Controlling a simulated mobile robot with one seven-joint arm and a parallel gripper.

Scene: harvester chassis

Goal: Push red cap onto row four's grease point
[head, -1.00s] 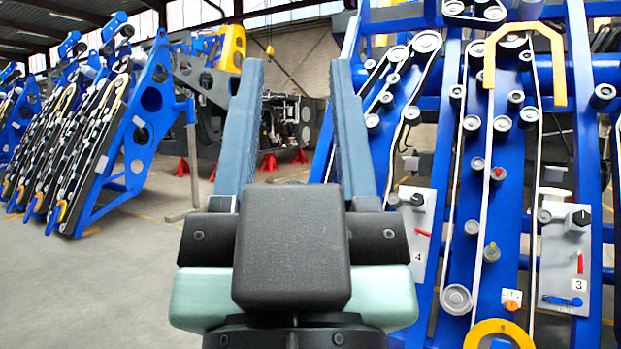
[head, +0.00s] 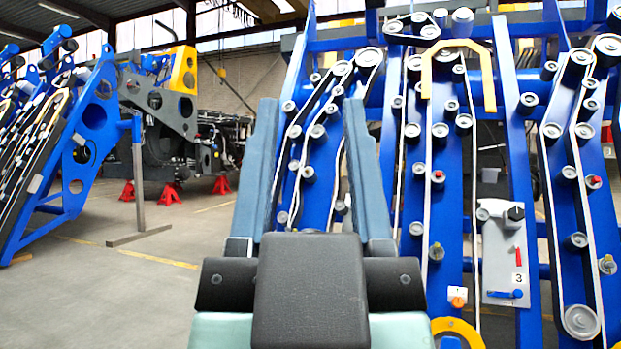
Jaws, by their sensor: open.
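My gripper (head: 311,108) is open and empty, its two long blue-grey fingers pointing up and away before the blue row frames. A small red-topped knob (head: 437,177) shows on the blue row right of my fingers. Another red-topped knob (head: 593,182) shows on the row at the far right. I cannot tell which, if either, is the red cap. Brass-coloured fittings (head: 436,251) and (head: 608,264) sit lower on these two rows. The row behind my fingers is partly hidden. No number 4 plate shows now, and I cannot pick out row four's grease point.
A grey panel marked 3 (head: 500,278) with a red lever and a blue handle is at right. Blue frames (head: 78,150) and red stands (head: 169,194) are at left. Open floor (head: 110,300) lies at lower left.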

